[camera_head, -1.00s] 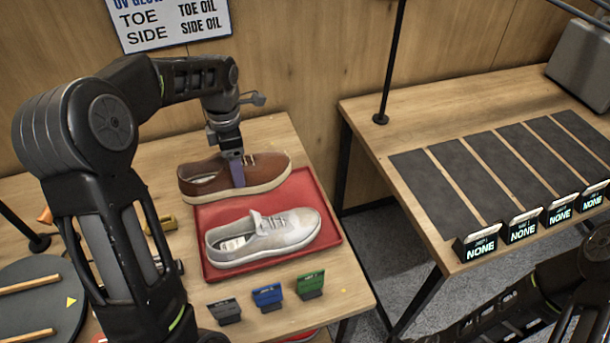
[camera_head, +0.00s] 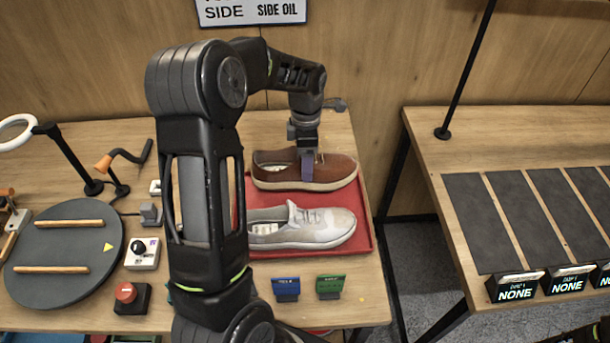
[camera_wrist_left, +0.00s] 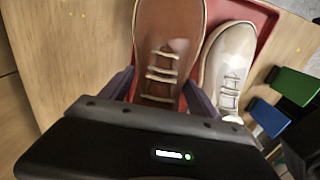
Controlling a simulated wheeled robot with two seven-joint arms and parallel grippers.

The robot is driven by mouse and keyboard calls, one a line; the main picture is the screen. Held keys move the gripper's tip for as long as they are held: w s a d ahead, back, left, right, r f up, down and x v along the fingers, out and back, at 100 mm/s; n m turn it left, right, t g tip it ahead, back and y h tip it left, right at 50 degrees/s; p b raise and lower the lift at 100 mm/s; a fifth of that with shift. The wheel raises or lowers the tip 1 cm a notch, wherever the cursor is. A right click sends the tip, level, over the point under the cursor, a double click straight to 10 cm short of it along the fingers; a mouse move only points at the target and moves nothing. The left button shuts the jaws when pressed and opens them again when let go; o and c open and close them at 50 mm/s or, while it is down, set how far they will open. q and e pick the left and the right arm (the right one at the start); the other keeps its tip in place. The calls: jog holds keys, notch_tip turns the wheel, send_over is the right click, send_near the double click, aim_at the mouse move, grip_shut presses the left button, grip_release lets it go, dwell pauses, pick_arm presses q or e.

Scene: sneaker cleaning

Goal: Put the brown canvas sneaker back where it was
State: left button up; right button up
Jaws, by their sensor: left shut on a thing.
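The brown canvas sneaker (camera_head: 335,172) has a white sole and points right, at the back of the red tray (camera_head: 366,236). It also shows in the left wrist view (camera_wrist_left: 165,30), between my fingers. My left gripper (camera_head: 308,168) reaches down from above and is shut on this sneaker around its middle. A pale grey-white sneaker (camera_head: 312,229) lies on the tray in front of it and also shows in the left wrist view (camera_wrist_left: 231,62). I cannot tell whether the brown sole touches the tray. My right gripper is out of view.
Blue (camera_head: 286,288) and green (camera_head: 330,286) tags stand before the tray. A round dark turntable (camera_head: 60,258), a joystick box (camera_head: 143,253) and a red button (camera_head: 127,294) are at left. The right table (camera_head: 450,155) holds dark mats (camera_head: 490,215) with "NONE" displays (camera_head: 515,287).

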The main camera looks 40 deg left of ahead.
pick_arm(q)
jog(key=shift+f+b, duration=0.4)
jog(key=shift+f, duration=0.35)
jog(key=shift+f+b, duration=1.15)
jog(key=shift+f, duration=0.7)
jog(key=shift+f, duration=0.25)
jog(key=o, duration=1.8)
jog(key=shift+r, duration=0.1)
